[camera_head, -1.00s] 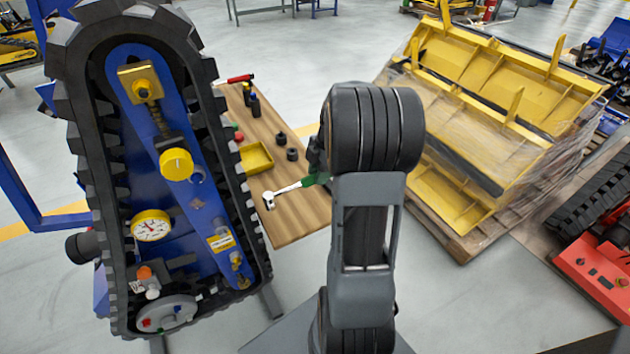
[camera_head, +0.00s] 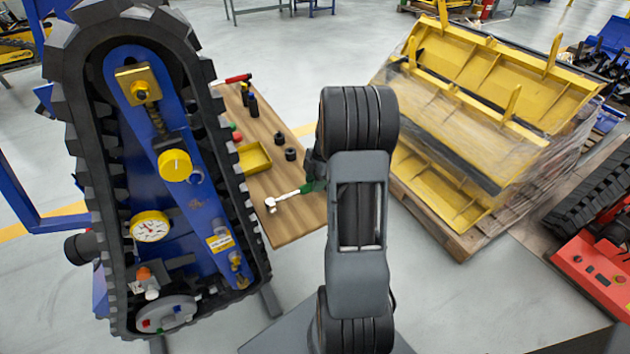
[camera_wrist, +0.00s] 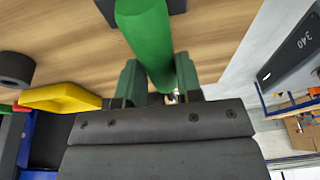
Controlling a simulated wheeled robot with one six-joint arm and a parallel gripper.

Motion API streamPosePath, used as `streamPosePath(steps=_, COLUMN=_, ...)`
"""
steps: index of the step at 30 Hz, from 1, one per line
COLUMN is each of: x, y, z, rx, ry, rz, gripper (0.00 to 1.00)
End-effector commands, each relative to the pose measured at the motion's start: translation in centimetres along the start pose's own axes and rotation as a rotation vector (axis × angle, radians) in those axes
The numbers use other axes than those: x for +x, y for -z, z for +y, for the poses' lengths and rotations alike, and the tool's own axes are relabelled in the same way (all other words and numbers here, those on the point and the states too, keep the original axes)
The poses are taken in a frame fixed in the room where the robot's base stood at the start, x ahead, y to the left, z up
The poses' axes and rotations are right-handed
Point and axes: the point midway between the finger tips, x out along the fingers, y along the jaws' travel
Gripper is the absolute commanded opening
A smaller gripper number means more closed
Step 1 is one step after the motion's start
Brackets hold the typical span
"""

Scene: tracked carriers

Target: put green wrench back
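The green wrench (camera_head: 291,194) has a pale metal shaft and head pointing left over the wooden table, with its green handle at my gripper (camera_head: 312,178). My arm hides part of the gripper in the head view.
The wooden table (camera_head: 290,226) carries a yellow tray (camera_head: 255,158), dark round parts (camera_head: 290,154), small bottles (camera_head: 252,105) and a red-handled tool (camera_head: 236,79). A blue tracked carrier (camera_head: 185,235) stands close on the left. Yellow buckets (camera_head: 480,100) on a pallet stand right.

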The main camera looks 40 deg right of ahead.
Motion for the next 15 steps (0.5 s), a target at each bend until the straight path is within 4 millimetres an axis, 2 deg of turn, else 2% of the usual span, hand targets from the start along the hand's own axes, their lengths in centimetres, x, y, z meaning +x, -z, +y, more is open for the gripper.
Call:
streamPosePath(steps=1, x=0.10, y=0.03, z=-0.04, rx=0.000, ry=0.002, rz=0.001, gripper=0.37)
streamPosePath(steps=7, x=0.03, y=0.03, z=-0.01, rx=0.000, ry=0.001, rz=0.001, gripper=0.55)
streamPosePath(steps=15, x=-0.25, y=0.02, z=0.03, rx=0.000, ry=-0.001, rz=0.000, gripper=0.55)
